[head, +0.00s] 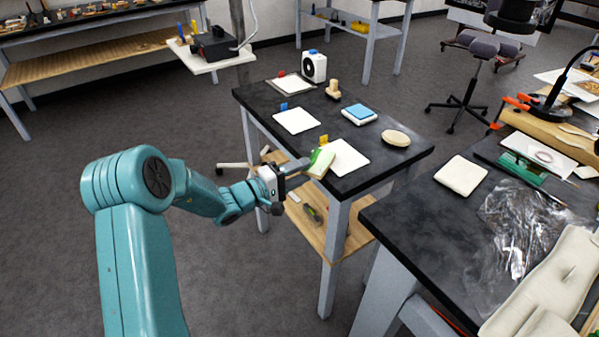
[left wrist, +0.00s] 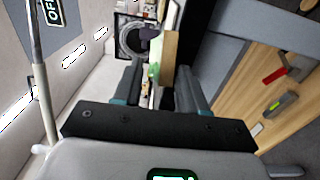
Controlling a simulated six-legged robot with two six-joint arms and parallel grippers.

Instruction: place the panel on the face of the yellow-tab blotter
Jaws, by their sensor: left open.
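The yellow-tab blotter is a white square (head: 346,158) on the dark table's near left part, with its yellow tab (head: 323,140) at its far left corner. The panel (head: 321,164), pale with a green part, is at the blotter's left edge and overlaps it in the picture; I cannot tell whether it touches it. My left gripper (head: 305,164) is open, its fingertips at the panel's left end. In the left wrist view the tan panel (left wrist: 169,57) shows edge-on, beyond and between the open fingers (left wrist: 159,85). My right gripper is not in view.
The same table holds a blue-tab blotter (head: 297,121), a red-tab blotter (head: 291,85), a blue-topped block (head: 360,113), a cream oval (head: 396,138), a wooden piece (head: 333,90) and a white device (head: 313,67). A cluttered dark bench (head: 420,235) stands at the right.

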